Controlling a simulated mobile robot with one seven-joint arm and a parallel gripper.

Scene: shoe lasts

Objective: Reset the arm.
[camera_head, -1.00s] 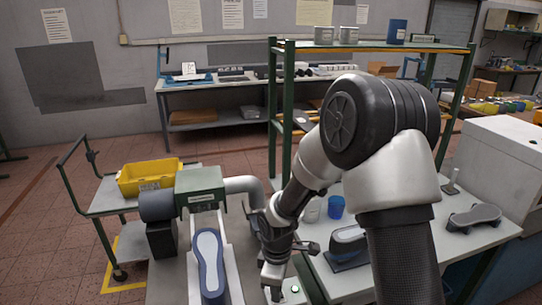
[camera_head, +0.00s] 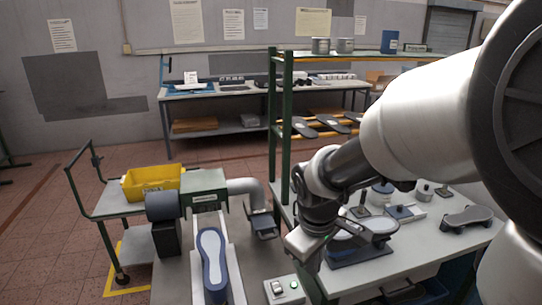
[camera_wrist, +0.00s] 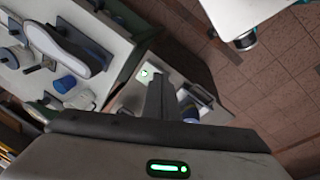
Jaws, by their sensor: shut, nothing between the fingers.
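My arm comes in from the right in the head view and bends down over the gap between the machine bench and the right-hand table. My gripper (camera_wrist: 158,92) shows in the wrist view as a dark, narrow pair of fingers closed together, with nothing between them. In the head view its fingertips are hard to make out. A shoe last with a white sole (camera_head: 211,259) lies on the machine bench at the lower centre. Another grey last (camera_head: 466,217) lies at the right of the table.
A switch box with a green light (camera_head: 285,289) sits below my wrist. A yellow bin (camera_head: 152,182) stands on a cart at the left. A green-posted rack (camera_head: 272,130) rises behind my arm and holds several lasts.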

